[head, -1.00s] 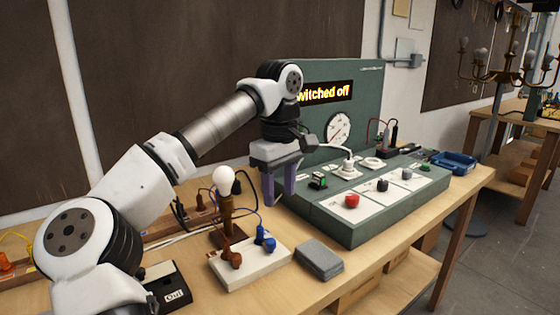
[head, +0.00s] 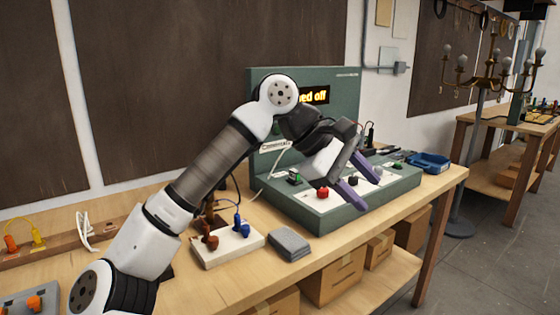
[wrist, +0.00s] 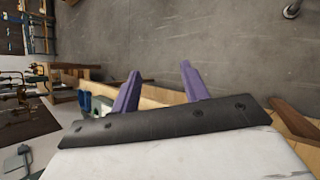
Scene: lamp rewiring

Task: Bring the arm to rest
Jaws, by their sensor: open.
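My gripper (head: 371,195) is open and empty. Its two purple fingers are apart and point down to the right, in front of the green test panel (head: 340,217) in the head view. In the wrist view my gripper (wrist: 160,72) shows both fingers spread, with the grey floor beyond them and nothing between them. My arm reaches up from the lower left, bends at the top, and partly covers the panel and its display, where "ed off" is readable.
A white block (head: 215,250) with orange-brown and blue plugs and a grey pad (head: 289,244) lie on the wooden bench (head: 262,280). A blue tray (head: 430,162) sits at its right end. Cardboard boxes (head: 330,282) stand below. Open floor (head: 490,260) lies to the right.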

